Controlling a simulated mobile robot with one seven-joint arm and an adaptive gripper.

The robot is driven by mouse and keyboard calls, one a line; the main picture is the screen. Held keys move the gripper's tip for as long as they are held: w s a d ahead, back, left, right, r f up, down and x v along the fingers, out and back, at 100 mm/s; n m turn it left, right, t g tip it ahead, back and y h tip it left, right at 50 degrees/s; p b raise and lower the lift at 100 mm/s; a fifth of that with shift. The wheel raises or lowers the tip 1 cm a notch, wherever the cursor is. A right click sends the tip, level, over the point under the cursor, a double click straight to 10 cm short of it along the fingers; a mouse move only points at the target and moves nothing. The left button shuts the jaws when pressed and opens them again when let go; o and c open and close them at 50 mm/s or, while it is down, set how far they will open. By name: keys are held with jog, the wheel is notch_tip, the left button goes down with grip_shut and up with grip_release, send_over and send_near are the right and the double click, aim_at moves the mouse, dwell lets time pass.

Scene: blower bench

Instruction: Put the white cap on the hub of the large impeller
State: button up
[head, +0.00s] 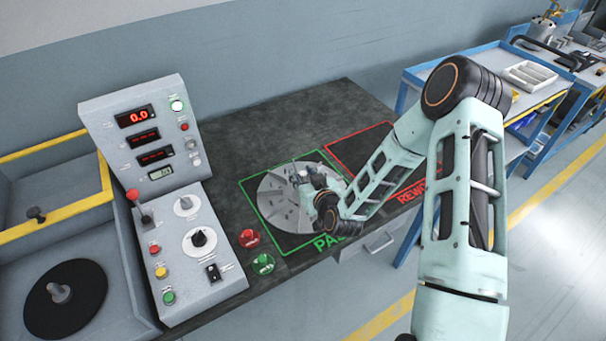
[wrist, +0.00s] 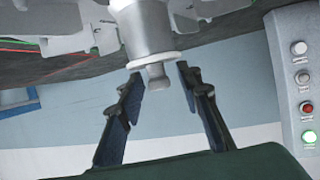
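The large impeller (head: 270,205), a pale grey bladed disc, lies in the green-outlined area of the bench. My gripper (head: 318,188) is over its middle and hides the hub in the head view. In the wrist view the hub (wrist: 143,28) is a light grey cylinder pointing toward my gripper (wrist: 158,80). The white cap (wrist: 157,63) shows as a thin pale rim with a short grey knob, against the hub's end and looking in line with it. My two dark fingers are spread on either side of the knob, with gaps; they appear open and not touching it.
A control console (head: 180,190) stands left of the impeller. A red knob (head: 249,238) and a green knob (head: 263,264) sit near the bench's front edge. The red-outlined area (head: 352,152) looks empty where visible. A blue cart with a white tray (head: 530,75) is at right.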

jog(key=shift+r, duration=0.1)
jog(key=shift+r+p, duration=0.2)
jog(key=shift+p, duration=0.1)
jog(key=v, duration=1.2)
jog(key=shift+f, duration=0.15)
